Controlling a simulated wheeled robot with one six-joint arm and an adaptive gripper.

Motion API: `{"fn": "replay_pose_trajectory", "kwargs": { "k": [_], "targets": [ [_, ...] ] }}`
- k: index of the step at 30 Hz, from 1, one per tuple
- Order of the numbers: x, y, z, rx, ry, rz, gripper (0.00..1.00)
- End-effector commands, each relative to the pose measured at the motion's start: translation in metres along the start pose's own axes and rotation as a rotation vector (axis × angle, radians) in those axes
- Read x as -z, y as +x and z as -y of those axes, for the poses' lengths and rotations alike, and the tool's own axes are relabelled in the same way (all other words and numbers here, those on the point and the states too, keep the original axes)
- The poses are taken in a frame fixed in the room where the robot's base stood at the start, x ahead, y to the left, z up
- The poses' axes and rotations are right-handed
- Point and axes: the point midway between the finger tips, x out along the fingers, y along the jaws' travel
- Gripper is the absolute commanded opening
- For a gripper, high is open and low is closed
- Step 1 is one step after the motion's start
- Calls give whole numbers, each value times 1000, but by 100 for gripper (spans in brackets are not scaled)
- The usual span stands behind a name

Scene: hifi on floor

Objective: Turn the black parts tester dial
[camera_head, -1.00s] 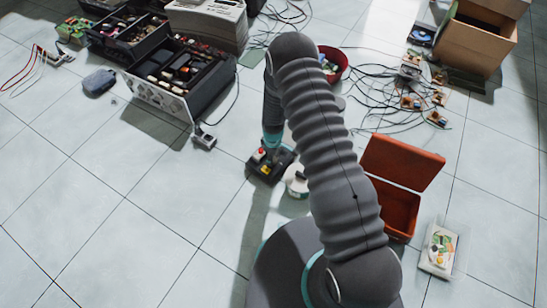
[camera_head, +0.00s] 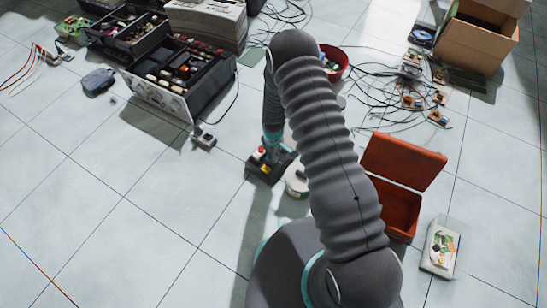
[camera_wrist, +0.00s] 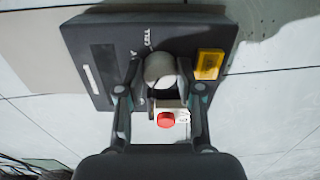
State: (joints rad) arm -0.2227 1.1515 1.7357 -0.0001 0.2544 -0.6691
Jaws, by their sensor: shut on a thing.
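The black parts tester (camera_head: 264,177) sits on the tiled floor near the middle of the head view, partly hidden by my arm. In the wrist view the tester (camera_wrist: 97,48) shows a pale round dial (camera_wrist: 160,68), a red button (camera_wrist: 166,119) on a white block, and a yellow patch (camera_wrist: 208,64). My gripper (camera_wrist: 160,82) is over the tester, with its two fingers on either side of the dial, shut on it. The gripper's fingertips and the dial are hidden in the head view.
A white round container (camera_head: 297,180) stands close to the right of the tester. An open red-orange box (camera_head: 400,205) lies farther right, with a small white case (camera_head: 440,248) near it. The floor at the lower left is clear.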

Motion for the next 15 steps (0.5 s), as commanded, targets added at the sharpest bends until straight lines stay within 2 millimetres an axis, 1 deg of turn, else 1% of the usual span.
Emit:
{"fn": "replay_pose_trajectory", "kwargs": {
  "k": [4, 15],
  "targets": [
    [0, 3, 0, 0, 116, 0, 2],
    [0, 2, 1, 0, 419, -1, 2]
  ]
}}
